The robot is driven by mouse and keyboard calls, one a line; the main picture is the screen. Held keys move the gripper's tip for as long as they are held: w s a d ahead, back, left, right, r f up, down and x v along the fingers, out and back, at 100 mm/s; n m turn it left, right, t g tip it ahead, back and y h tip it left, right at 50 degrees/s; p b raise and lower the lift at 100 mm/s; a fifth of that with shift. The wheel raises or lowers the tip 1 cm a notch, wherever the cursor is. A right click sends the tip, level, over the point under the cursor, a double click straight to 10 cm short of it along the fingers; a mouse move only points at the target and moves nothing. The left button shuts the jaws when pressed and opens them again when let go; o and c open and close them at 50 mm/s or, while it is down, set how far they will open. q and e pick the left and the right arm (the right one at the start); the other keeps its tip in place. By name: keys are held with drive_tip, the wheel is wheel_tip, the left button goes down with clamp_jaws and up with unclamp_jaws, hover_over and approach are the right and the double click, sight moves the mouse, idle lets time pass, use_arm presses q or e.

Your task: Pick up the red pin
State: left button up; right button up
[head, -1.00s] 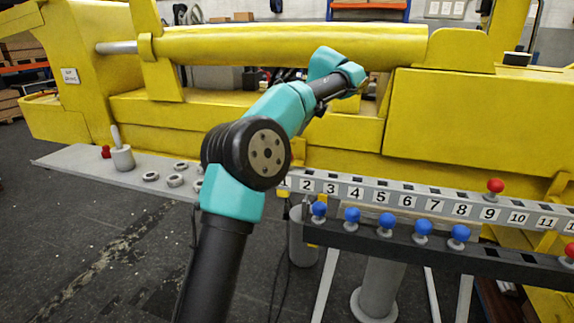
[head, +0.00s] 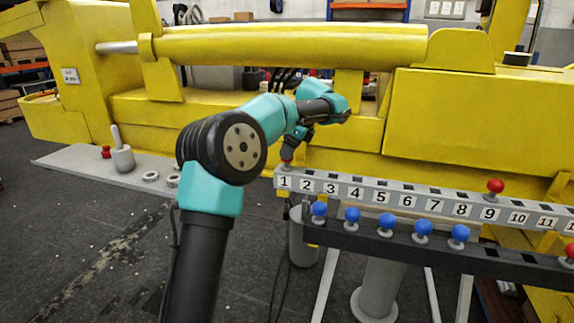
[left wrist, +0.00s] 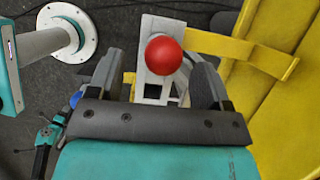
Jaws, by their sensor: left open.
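A red pin with a round ball head (left wrist: 165,56) stands at the end of the grey numbered rail, by label 1. In the head view only a small reddish part of it (head: 287,159) shows under my gripper. My left gripper (head: 290,150) is right above that end of the rail. In the left wrist view its two fingers are open, one on each side of the ball. I cannot tell whether a finger touches it. Another red pin (head: 495,186) stands upright near label 9, and part of another (head: 570,250) shows at the right edge. My right gripper is out of view.
Several blue pins (head: 386,221) stand on the dark lower rail (head: 480,258) in front of the numbered rail (head: 400,187). The yellow boom (head: 470,120) rises close behind.

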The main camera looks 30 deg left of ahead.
sight(287, 167)
use_arm(q)
drive_tip(key=shift+w+x, duration=0.2)
drive_tip(key=shift+x, duration=2.35)
drive_tip(key=shift+c, duration=0.3)
drive_tip(key=c, duration=1.1)
